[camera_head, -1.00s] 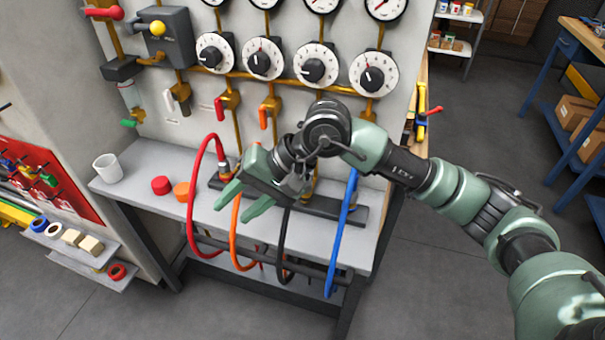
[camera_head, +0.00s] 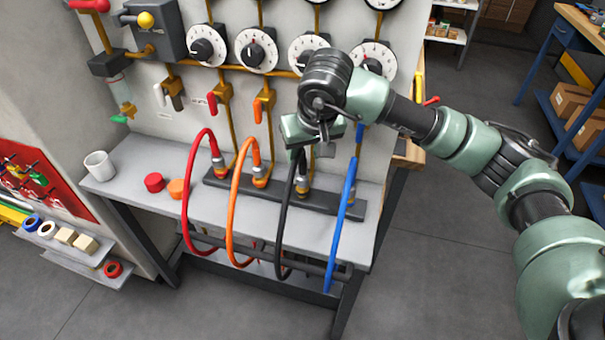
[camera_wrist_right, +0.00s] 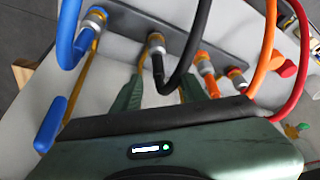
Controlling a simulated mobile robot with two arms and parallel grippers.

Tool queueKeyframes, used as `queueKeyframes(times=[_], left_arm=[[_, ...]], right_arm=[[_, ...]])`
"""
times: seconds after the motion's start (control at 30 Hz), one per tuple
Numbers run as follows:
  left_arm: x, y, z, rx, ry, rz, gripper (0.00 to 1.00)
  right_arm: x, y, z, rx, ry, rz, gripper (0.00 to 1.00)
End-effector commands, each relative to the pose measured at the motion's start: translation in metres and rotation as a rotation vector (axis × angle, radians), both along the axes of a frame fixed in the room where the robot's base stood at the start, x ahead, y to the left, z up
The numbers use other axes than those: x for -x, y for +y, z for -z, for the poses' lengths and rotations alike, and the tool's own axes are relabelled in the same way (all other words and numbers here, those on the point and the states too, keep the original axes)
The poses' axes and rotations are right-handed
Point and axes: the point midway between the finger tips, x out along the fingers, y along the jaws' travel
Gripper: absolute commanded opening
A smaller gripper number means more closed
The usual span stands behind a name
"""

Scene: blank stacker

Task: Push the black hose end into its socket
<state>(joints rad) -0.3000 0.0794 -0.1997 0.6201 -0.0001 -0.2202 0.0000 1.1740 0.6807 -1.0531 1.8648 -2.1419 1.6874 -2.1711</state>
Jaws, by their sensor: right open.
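The black hose (camera_head: 284,220) loops up from below the bench to a socket in the dark rail on the bench top. In the right wrist view, the black hose end (camera_wrist_right: 158,68) points at the metal-collared black hose socket (camera_wrist_right: 155,42). Whether it is fully seated cannot be told. My right gripper (camera_head: 310,150) is above this spot, pointing down. In the right wrist view, my right gripper (camera_wrist_right: 160,82) is open, with one green finger on either side of the black hose and gaps beside it. My left gripper is not in view.
The blue hose (camera_head: 344,215) stands close on one side, the orange hose (camera_head: 232,205) and red hose (camera_head: 187,190) on the other. Gauges, orange valve levers and pipes line the panel behind. A white cup (camera_head: 99,166) and red cap (camera_head: 154,182) sit at the bench's left.

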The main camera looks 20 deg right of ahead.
Motion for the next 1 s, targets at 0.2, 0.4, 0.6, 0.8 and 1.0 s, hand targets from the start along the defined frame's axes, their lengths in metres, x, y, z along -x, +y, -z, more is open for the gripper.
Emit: queueKeyframes(times=[0.2,0.4,0.6,0.8,1.0], left_arm=[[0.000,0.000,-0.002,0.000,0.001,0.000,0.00],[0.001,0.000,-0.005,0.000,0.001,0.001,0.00],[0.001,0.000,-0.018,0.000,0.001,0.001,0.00],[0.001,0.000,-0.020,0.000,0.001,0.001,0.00],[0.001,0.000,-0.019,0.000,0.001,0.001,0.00]], right_arm=[[-0.003,0.000,0.008,0.000,0.000,-0.001,0.42],[-0.005,0.000,0.011,-0.001,0.002,0.001,0.42],[-0.020,-0.002,0.037,-0.002,0.005,0.001,0.42],[-0.026,-0.003,0.054,0.000,0.002,0.001,0.42],[-0.027,-0.003,0.054,0.000,0.000,0.000,0.42]])
